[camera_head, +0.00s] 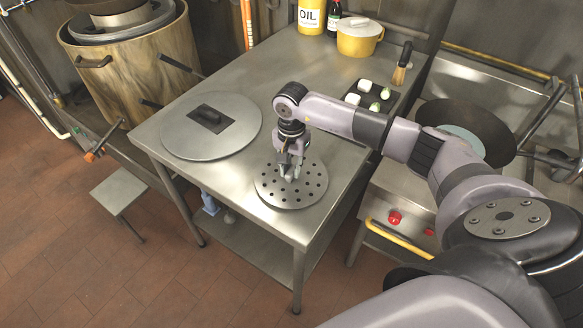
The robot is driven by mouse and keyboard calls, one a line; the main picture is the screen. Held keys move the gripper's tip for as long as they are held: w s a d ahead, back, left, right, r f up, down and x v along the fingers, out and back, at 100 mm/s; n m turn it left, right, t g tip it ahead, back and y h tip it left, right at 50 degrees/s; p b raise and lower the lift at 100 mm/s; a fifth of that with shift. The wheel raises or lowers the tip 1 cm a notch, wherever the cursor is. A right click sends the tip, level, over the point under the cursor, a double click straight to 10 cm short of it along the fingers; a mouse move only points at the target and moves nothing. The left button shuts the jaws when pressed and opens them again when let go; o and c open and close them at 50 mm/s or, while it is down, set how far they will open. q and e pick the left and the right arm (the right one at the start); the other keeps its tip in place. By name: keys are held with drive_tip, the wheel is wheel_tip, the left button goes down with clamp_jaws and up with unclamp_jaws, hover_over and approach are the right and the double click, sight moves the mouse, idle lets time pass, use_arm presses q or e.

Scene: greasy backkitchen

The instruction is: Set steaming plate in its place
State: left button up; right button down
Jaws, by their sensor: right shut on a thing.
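The steaming plate (308,192), a round metal disc with several holes, is at the front right part of the steel table (258,215). My right gripper (289,172) points down over the plate's middle and is shut on it, at a small raised part that the fingers mostly hide. The plate looks level; I cannot tell whether it rests on the table or hangs just above it. My left gripper is not in view.
A round metal lid (236,138) with a black handle lies left of the plate. A dark tray with white pieces, a yellow pot (358,40) and an oil container (311,17) stand farther back. A stove with a wok (500,142) is at the right.

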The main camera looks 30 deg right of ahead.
drive_tip(key=shift+r+p, duration=1.95)
drive_tip(key=shift+r, duration=2)
drive_tip(key=shift+d, duration=0.15)
